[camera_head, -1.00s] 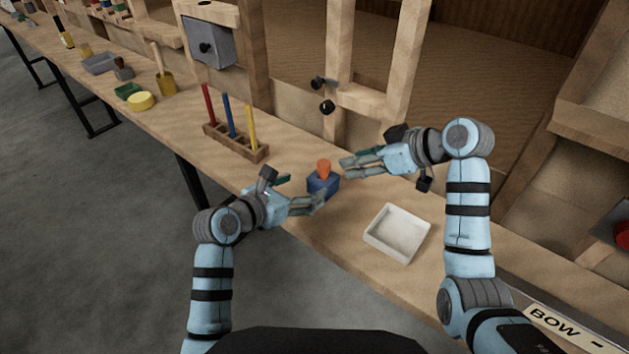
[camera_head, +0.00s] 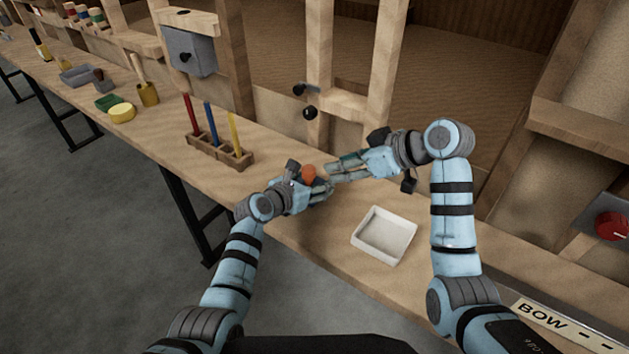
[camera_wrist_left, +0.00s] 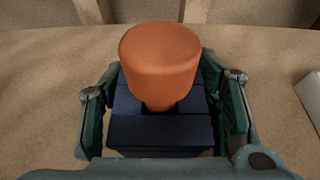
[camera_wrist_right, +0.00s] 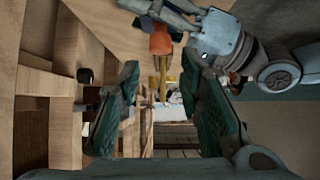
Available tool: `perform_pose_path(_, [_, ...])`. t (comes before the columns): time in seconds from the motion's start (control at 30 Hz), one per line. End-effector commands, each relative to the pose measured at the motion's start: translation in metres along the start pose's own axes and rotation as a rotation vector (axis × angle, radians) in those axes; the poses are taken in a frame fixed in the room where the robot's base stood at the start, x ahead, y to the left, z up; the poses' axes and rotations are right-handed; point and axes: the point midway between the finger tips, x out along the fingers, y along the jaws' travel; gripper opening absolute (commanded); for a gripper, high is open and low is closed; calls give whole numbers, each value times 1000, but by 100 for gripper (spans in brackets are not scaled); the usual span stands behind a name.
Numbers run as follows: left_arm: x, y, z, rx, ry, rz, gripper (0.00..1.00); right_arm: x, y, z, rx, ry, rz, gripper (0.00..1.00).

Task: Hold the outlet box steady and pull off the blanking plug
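The outlet box is a small dark blue block (camera_wrist_left: 160,130) on the bench. The orange blanking plug (camera_wrist_left: 160,62) stands upright in its top; it also shows in the head view (camera_head: 308,173). My left gripper (camera_head: 322,190) is open around the box, one finger on each side, with narrow gaps seeming to remain in the left wrist view. In the head view the left gripper mostly hides the box. My right gripper (camera_head: 335,172) is open and empty, just right of the plug and apart from it. The plug (camera_wrist_right: 160,40) shows near the top of the right wrist view.
A white tray (camera_head: 362,243) lies on the bench to the right. A wooden rack (camera_head: 232,163) with red, blue and yellow sticks stands behind to the left. Wooden posts with black knobs (camera_head: 310,113) rise behind. Bare bench lies around the tray.

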Motion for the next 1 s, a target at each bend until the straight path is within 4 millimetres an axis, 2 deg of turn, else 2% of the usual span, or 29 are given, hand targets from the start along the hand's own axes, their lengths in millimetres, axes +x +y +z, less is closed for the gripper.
perform_pose_path(0.03, [0,0,0,0,0,0,43,0,0,0,0,0,0,33])
perform_pose_path(0.2, [0,0,0,0,0,0,16,0,0,0,0,0,0,33])
perform_pose_path(0.27, [0,0,0,0,0,0,15,0,0,0,-1,1,1,38])
perform_pose_path(0.33, [0,0,0,0,1,0,15,-2,1,-6,-7,7,5,38])
perform_pose_path(0.43, [0,0,0,0,1,0,15,-8,0,-31,-34,41,8,38])
perform_pose_path(0.5, [0,0,0,0,1,0,15,-7,-1,-66,-2,44,2,38])
perform_pose_path(0.57, [0,0,0,0,1,0,15,-1,0,-74,252,-1,2,38])
perform_pose_path(0.73, [0,0,0,0,1,0,15,14,0,-77,1077,-117,74,38])
perform_pose_path(0.87, [0,0,0,0,1,0,15,23,-2,-66,1721,-173,205,38])
perform_pose_path(1.0, [0,0,0,0,1,0,15,30,-2,-43,2367,-164,407,38])
